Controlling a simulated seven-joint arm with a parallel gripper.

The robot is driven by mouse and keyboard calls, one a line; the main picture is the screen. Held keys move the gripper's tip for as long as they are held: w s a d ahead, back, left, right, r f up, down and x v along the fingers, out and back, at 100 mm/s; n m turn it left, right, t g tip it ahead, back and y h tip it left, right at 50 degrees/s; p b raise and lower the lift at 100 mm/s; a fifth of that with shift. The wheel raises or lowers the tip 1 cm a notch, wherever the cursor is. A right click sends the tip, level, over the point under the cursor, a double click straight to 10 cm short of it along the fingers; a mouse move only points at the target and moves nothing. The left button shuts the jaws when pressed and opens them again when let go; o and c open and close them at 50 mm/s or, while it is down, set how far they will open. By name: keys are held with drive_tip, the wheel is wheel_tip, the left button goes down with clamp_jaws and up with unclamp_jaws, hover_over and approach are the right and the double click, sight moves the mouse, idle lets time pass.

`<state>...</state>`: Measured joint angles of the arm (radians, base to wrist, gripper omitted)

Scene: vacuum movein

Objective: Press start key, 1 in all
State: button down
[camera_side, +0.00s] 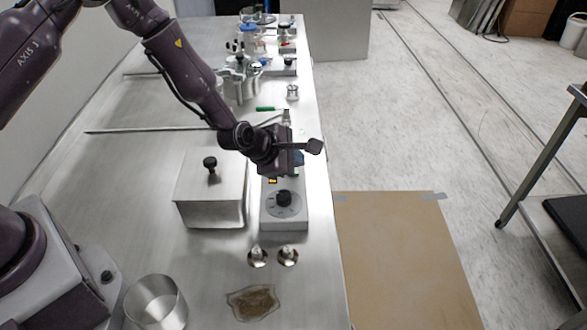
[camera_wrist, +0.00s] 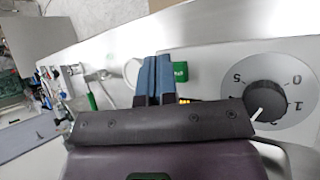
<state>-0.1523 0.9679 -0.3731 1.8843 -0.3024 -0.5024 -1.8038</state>
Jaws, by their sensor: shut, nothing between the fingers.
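The grey control box (camera_side: 284,222) stands near the right edge of the bench, with a black dial knob (camera_side: 284,198) on its top face. The knob (camera_wrist: 268,97) also shows in the wrist view, on a numbered grey disc. A green key (camera_wrist: 180,71) with faint, unreadable lettering shows just right of my fingers; I take it to be the start key. A small orange-lit patch (camera_wrist: 186,101) is partly hidden by my gripper. My gripper (camera_wrist: 153,80) is shut and empty, with blue fingers over the box's far end. Whether the fingertips touch the box, I cannot tell.
A steel box with a black-knobbed lid (camera_side: 210,190) stands close left of the control box. Two small metal pieces (camera_side: 258,257) and a brown patch in film (camera_side: 252,302) lie nearer. A steel cup (camera_side: 156,303) is at the front left. Glassware stands farther back.

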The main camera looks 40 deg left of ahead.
drive_tip(key=shift+f, duration=0.5)
idle(0.6)
drive_tip(key=shift+r, duration=0.8)
drive_tip(key=shift+r, duration=2.5)
